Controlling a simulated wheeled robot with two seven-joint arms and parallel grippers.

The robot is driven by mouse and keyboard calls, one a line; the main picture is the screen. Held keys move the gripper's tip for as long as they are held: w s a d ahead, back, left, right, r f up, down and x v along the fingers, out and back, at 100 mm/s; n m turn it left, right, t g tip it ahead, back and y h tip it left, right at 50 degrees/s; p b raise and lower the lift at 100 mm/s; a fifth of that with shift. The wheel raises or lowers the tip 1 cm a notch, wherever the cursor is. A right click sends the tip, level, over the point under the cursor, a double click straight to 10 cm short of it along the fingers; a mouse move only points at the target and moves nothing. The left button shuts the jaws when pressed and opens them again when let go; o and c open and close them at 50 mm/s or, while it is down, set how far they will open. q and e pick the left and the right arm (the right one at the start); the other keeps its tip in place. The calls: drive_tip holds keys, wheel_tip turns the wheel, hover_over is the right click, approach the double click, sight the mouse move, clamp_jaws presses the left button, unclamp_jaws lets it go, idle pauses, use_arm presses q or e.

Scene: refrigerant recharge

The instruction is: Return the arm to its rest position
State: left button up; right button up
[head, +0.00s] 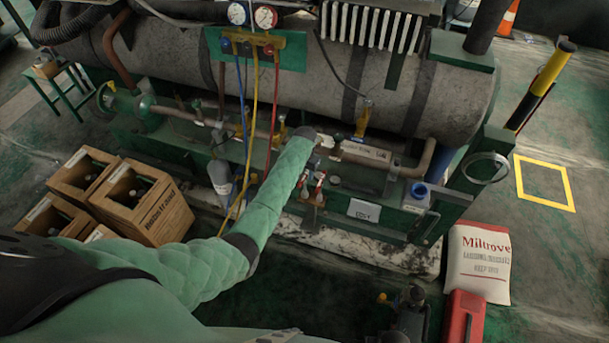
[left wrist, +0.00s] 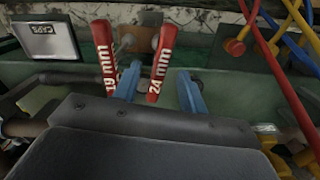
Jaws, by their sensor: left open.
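My left arm, in a green sleeve, reaches from the lower left across to the front of the large tank unit. Its gripper (head: 322,140) is at the pipes, above two red-handled wrenches (head: 317,187); its fingers are hard to make out there. In the left wrist view the gripper (left wrist: 160,86) is open, with two blue fingers apart. The red 24 mm wrench (left wrist: 162,62) shows between the fingers, and the red 19 mm wrench (left wrist: 104,55) is by the left finger. I cannot tell whether either finger touches a wrench. My right gripper is not in view.
A gauge manifold (head: 255,45) hangs above, with blue, yellow and red hoses (head: 275,110) close to my left forearm. Wooden crates (head: 143,213) stand on the left. A white sack (head: 480,262) and red container (head: 463,318) stand at right. A labelled plate (head: 364,210) is right of the wrenches.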

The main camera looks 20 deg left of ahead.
use_arm(q)
wheel_tip(320, 180, up, 5)
drive_tip(key=shift+f+b, duration=0.1)
drive_tip(key=shift+b, duration=0.3)
drive_tip(key=shift+r, duration=0.55)
drive_tip(key=shift+w, duration=0.4)
drive_tip(key=w+d+r+n+t, duration=0.1)
drive_tip(key=w+r+t, duration=0.2)
drive_tip(key=r, duration=0.2)
drive_tip(key=w+d+r+t, duration=0.1)
drive_tip(key=w+r+t, duration=0.2)
drive_tip(key=r, duration=0.3)
drive_tip(key=s+d+f+g, duration=0.1)
drive_tip(key=s+f, duration=0.7)
drive_tip(key=s, duration=1)
drive_tip(key=s+d+f+g, duration=0.2)
drive_tip(key=s+f, duration=0.7)
drive_tip(key=s, duration=1)
drive_tip(key=s+d+f+g, duration=0.1)
drive_tip(key=s+f, duration=0.8)
drive_tip(key=s, duration=1)
drive_tip(key=shift+s+d+f+m+h, duration=0.15)
drive_tip(key=shift+s+d+m+h, duration=0.15)
drive_tip(key=shift+d+h, duration=0.1)
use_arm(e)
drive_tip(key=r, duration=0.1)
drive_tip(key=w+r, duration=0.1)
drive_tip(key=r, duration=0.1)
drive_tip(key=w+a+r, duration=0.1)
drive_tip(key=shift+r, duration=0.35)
